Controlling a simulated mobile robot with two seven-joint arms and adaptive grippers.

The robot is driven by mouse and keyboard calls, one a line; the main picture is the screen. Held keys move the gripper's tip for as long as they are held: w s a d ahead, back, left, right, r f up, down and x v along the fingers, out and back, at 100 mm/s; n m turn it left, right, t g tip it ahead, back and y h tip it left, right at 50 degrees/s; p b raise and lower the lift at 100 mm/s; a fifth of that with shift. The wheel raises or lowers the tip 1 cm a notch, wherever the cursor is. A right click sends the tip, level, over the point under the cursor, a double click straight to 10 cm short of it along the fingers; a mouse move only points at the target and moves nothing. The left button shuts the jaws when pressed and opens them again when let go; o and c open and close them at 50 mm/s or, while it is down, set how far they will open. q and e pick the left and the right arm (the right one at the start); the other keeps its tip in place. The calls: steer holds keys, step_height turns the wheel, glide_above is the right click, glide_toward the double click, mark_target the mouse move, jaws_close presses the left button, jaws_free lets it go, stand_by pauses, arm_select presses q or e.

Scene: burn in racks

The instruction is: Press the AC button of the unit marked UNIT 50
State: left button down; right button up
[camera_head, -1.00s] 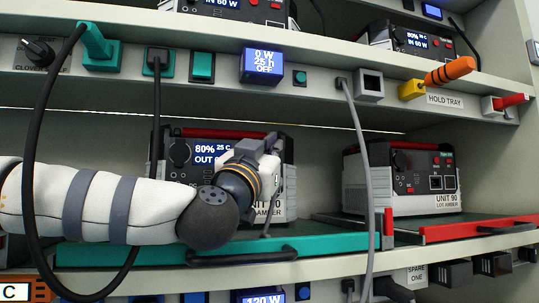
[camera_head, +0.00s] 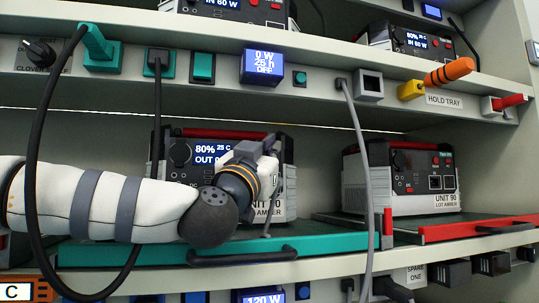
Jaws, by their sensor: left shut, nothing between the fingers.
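A grey and black power unit (camera_head: 291,180) with a red top handle stands on the left of the middle shelf. Its screen (camera_head: 208,155) reads 80% 25 C and OUT, the rest covered. Its label (camera_head: 262,203) shows UNIT and a number ending in 0; the first digit is hard to read. My left gripper (camera_head: 272,150) is shut and empty, close in front of the right part of this unit's face. It hides the controls there, so no AC button can be made out. Contact cannot be told. My right gripper is not in view.
Another unit (camera_head: 400,180), marked UNIT 90, stands at right by a red-edged tray (camera_head: 480,229). A green tray edge (camera_head: 330,242) runs below my left arm. A black cable (camera_head: 33,140) loops before my forearm; a grey cable (camera_head: 359,150) hangs between the units.

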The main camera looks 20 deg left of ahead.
arm_select(q)
steer(key=shift+w, duration=0.1)
stand_by(0.3)
steer(key=shift+s+d, duration=0.3)
steer(key=shift+s, duration=0.2)
steer(key=shift+s+d, duration=0.55)
steer(key=shift+s, duration=0.3)
steer(key=shift+s+d, duration=0.55)
steer(key=shift+s, duration=0.25)
steer(key=shift+s+d, duration=0.55)
steer(key=shift+s, duration=0.3)
steer(key=s+d, duration=0.4)
steer(key=s, duration=0.2)
steer(key=shift+s+d, duration=0.25)
steer(key=shift+s, duration=0.05)
